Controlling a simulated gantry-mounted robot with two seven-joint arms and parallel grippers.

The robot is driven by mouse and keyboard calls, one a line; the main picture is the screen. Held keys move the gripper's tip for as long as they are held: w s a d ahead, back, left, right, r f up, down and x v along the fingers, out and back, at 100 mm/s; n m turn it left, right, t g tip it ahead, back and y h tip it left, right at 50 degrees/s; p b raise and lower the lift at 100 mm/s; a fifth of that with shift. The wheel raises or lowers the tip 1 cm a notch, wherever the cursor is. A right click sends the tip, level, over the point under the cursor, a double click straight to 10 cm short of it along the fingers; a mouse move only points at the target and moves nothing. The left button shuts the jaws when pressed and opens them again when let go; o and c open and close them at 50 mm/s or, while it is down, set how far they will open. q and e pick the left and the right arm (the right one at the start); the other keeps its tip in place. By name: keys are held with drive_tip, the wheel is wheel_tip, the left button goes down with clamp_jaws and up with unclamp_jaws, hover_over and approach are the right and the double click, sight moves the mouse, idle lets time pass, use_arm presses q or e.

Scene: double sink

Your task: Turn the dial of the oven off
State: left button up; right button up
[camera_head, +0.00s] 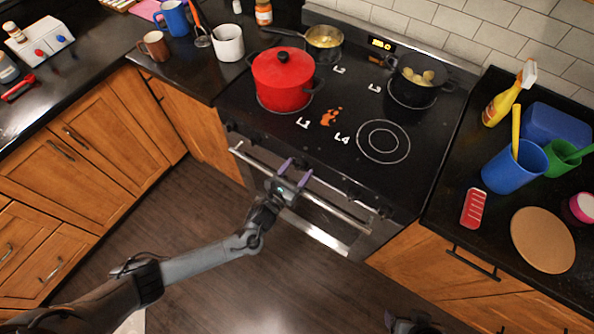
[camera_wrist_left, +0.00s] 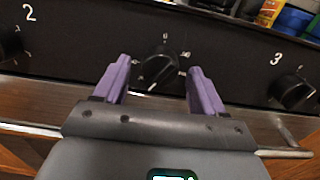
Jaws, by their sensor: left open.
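The oven (camera_head: 322,205) stands between two counters, with a row of black dials on its front panel. In the left wrist view a black dial (camera_wrist_left: 160,66) with printed marks around it sits between the dials labelled 2 (camera_wrist_left: 12,42) and 3 (camera_wrist_left: 292,88). My left gripper (camera_head: 297,168) is at the oven front, its purple fingers open and empty. In the wrist view the fingers (camera_wrist_left: 159,72) stand on either side of the middle dial; contact cannot be told. A dark part of my right arm shows at the bottom edge of the head view; its fingers are not clear.
The oven's handle bar (camera_head: 335,205) runs below the dials, under my left gripper. A red pot (camera_head: 282,82), a pan (camera_head: 323,40) and a dark pot (camera_head: 415,88) stand on the cooktop. The floor before the oven is clear.

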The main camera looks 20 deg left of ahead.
use_arm(q)
drive_tip(key=shift+w, duration=0.1)
drive_tip(key=shift+c, duration=0.4)
drive_tip(key=c, duration=1)
drive_tip(key=shift+o, duration=0.2)
drive_tip(key=shift+n, duration=0.3)
